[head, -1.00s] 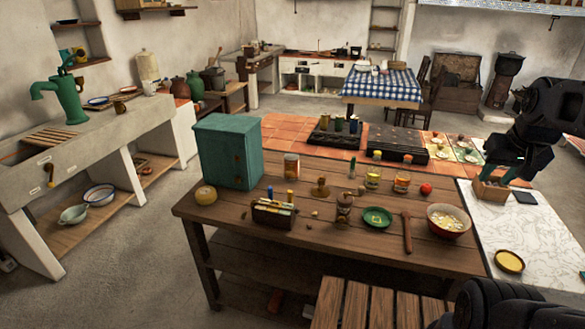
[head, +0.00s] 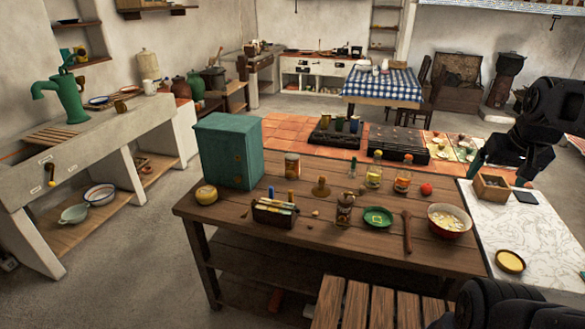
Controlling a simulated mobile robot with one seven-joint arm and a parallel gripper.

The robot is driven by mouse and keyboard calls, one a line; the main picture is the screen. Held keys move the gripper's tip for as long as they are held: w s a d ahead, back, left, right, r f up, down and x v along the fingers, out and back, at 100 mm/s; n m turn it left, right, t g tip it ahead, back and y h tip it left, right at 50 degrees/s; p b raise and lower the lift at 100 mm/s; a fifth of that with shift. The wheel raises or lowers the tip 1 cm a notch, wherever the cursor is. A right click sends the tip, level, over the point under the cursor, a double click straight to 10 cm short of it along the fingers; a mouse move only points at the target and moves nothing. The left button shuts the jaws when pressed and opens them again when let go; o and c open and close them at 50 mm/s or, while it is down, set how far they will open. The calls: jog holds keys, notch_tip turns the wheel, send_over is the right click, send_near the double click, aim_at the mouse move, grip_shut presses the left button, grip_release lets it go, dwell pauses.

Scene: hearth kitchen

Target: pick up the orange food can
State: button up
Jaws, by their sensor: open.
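The orange food can (head: 292,166) stands upright on the brown wooden table, just right of the teal cabinet. It has an orange-brown label with a paler band. My gripper (head: 500,173) is at the right, over the white marbled board, with its teal fingers spread wide apart. It is empty and far to the right of the can. A small wooden box (head: 491,187) shows between and below the fingers; I cannot tell the exact gap to it.
The teal cabinet (head: 228,150) stands close left of the can. A stoppered flask (head: 321,187), a caddy (head: 275,211), bottles (head: 373,178) and a green dish (head: 378,217) stand nearby. A bowl (head: 449,221) sits at the table's right. Bare wood lies around the can's front.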

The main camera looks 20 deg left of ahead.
jog(key=w+a+r, duration=0.1)
jog(key=w+a, duration=0.3)
jog(key=w, duration=0.4)
jog(key=w+a+r+y, duration=0.1)
jog(key=w+a, duration=0.3)
jog(key=w, duration=0.5)
jog(key=w+a+r, duration=0.1)
jog(key=w+a, duration=0.3)
jog(key=w, duration=0.4)
jog(key=w+a+f, duration=0.4)
jog(key=w+a, duration=0.4)
jog(key=a, duration=0.1)
jog(key=n+t, duration=0.1)
jog(key=n, duration=0.1)
send_over(292, 160)
notch_tip(292, 160, down, 24)
jog(key=x, duration=1)
jog(key=shift+s+a, duration=0.15)
jog(key=shift+s, duration=0.05)
